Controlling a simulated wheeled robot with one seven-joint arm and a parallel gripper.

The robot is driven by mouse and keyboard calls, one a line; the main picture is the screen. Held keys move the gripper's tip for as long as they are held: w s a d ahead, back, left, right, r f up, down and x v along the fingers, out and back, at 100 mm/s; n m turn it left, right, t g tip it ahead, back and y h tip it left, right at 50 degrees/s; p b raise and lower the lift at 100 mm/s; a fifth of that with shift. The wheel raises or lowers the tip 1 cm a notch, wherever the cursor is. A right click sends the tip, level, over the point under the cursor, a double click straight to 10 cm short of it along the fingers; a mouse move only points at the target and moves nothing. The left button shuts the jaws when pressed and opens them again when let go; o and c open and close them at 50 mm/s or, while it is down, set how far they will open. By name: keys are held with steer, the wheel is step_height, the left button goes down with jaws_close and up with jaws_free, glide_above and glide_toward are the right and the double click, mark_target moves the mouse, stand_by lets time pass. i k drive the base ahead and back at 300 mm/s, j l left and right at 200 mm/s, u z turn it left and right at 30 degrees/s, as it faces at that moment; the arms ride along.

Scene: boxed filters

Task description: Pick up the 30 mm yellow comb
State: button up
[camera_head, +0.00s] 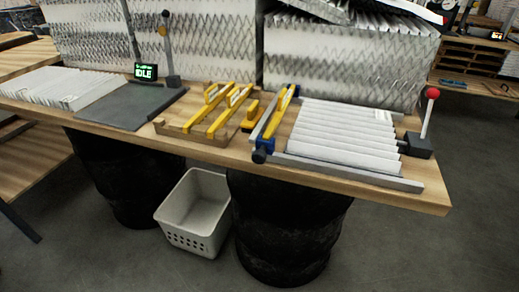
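Two long yellow combs lie slanted in a wooden tray: a left comb (203,110) and a right comb (229,111). Each has a raised handle with a pale label too small to read. A shorter yellow piece (250,113) lies to their right. Another yellow comb (280,111) rests along a blue fixture (268,126) at the left edge of a pleated filter (343,135). I cannot tell which comb is the 30 mm one. My gripper is not in view.
The wooden table (395,190) stands on black drums. A dark plate (135,106) and an IDLE display (146,71) are at left. A red-knobbed lever (431,105) rises at right. Stacked filters (345,62) stand behind. A white basket (196,212) sits on the floor.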

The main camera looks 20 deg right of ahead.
mark_target(285, 96)
steer(key=i+l, duration=0.2)
steer(key=i, duration=0.2)
steer(key=i+l+u, duration=0.1)
steer(key=i, duration=0.35)
steer(key=i+l+u, duration=0.15)
steer(key=l+u, duration=0.2)
steer(key=k+j+z, duration=0.15)
steer(key=j+z, duration=0.25)
steer(key=l, duration=0.1)
